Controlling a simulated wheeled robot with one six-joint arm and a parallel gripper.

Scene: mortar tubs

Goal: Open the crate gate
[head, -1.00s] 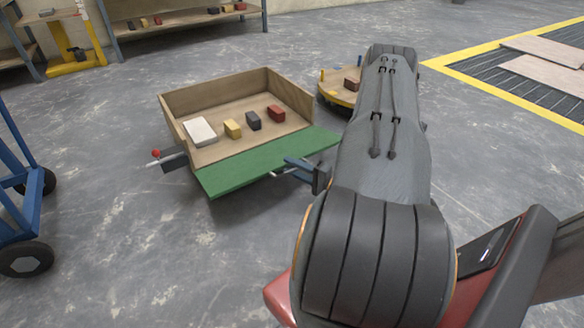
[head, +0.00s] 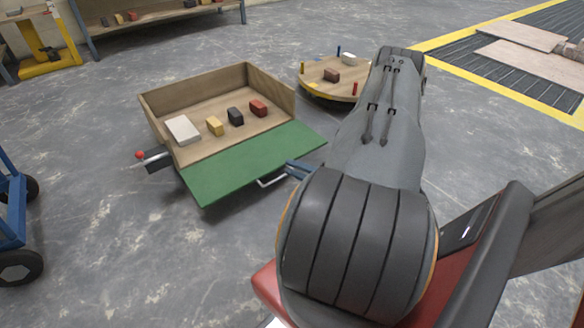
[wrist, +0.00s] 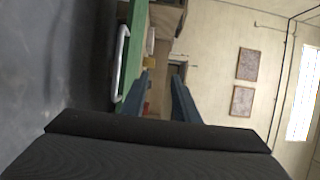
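A wooden crate (head: 155,112) stands at the left with its green gate (head: 245,165) swung down and outward, so the front is open. The gate also shows in the wrist view (wrist: 136,55). A pale bar handle (head: 271,181) is on the gate's outer side, and it shows in the wrist view (wrist: 121,62) left of my fingers. My gripper (head: 298,167) is at the gate's right outer edge. In the wrist view its blue fingers (wrist: 161,82) are apart with no handle between them. A red-knobbed latch (head: 141,155) sticks out at the crate's left side. My arm hides part of the floor beyond.
Inside the crate lie a white block (head: 183,129), a yellow block (head: 214,126), a dark block (head: 236,116) and a red block (head: 258,108). A round wooden platform (head: 318,85) stands behind. A blue cart (head: 12,215) is at far left. Floor before the gate is clear.

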